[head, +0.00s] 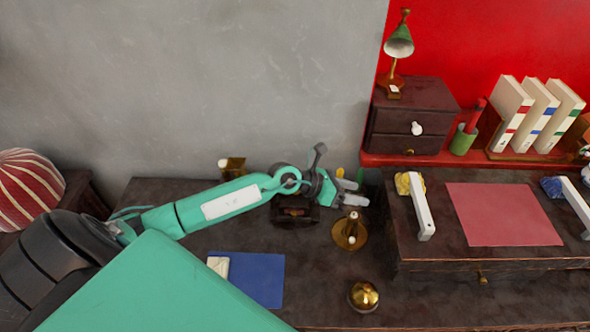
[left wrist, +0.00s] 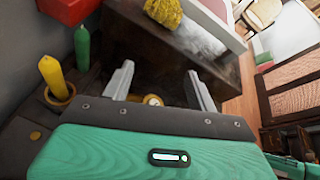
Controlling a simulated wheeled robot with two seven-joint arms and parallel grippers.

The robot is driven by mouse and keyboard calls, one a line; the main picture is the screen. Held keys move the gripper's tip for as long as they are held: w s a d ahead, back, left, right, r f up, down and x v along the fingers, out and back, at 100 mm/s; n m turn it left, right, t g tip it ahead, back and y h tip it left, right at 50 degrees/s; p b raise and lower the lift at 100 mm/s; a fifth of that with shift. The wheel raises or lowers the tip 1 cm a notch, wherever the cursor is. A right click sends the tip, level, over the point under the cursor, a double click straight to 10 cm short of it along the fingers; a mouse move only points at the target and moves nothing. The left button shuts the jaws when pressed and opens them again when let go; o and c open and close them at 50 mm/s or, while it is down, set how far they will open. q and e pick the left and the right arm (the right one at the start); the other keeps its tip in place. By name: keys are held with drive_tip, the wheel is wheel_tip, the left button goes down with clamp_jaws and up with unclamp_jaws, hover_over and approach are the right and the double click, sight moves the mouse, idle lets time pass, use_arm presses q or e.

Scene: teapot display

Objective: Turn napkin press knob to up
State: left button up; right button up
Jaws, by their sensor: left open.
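My left gripper (head: 357,193) is open and empty over the dark desk in the head view. Its two fingers also show spread apart in the left wrist view (left wrist: 159,72). A round brass piece with a white peg (head: 350,232) stands just below the fingers in the head view. In the left wrist view, a small brass piece (left wrist: 152,99) shows between the finger bases, partly hidden by my gripper. A small dark box (head: 295,213) lies under my wrist, partly covered. I cannot tell which part is the napkin press knob. My right gripper is not in view.
A raised wooden platform (head: 430,265) with a red cloth (head: 503,214) and a white bar (head: 421,207) stands to the right. A brass bell (head: 363,296) and a blue cloth (head: 258,280) lie nearer. A yellow candle (left wrist: 54,76) stands left in the wrist view.

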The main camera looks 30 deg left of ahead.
use_arm(q)
drive_tip(key=s+a+f+n+t+y+p, duration=0.2)
drive_tip(key=s+a+n+t+y+p, duration=0.15)
drive_tip(key=s+a+t+y, duration=0.3)
drive_tip(key=s+a+f+n+t+y+p, duration=0.2)
drive_tip(key=s+a+n+t+y, duration=0.15)
drive_tip(key=s+a+y, duration=0.5)
drive_tip(key=w+a, duration=0.1)
drive_tip(key=w, duration=0.3)
drive_tip(key=w+h+p, duration=0.1)
drive_tip(key=w, duration=0.4)
drive_tip(key=w+a+h+p, duration=0.1)
drive_tip(key=w, duration=0.4)
drive_tip(key=shift+w+a+r+n, duration=0.15)
drive_tip(key=shift+w+a+n, duration=0.05)
drive_tip(key=shift+a+n, duration=0.2)
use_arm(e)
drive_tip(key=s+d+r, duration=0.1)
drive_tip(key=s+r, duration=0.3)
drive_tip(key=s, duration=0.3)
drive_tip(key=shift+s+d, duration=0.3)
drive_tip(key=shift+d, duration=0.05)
use_arm(q)
drive_tip(key=c, duration=1)
drive_tip(key=shift+o, duration=0.2)
drive_tip(key=shift+d, duration=0.1)
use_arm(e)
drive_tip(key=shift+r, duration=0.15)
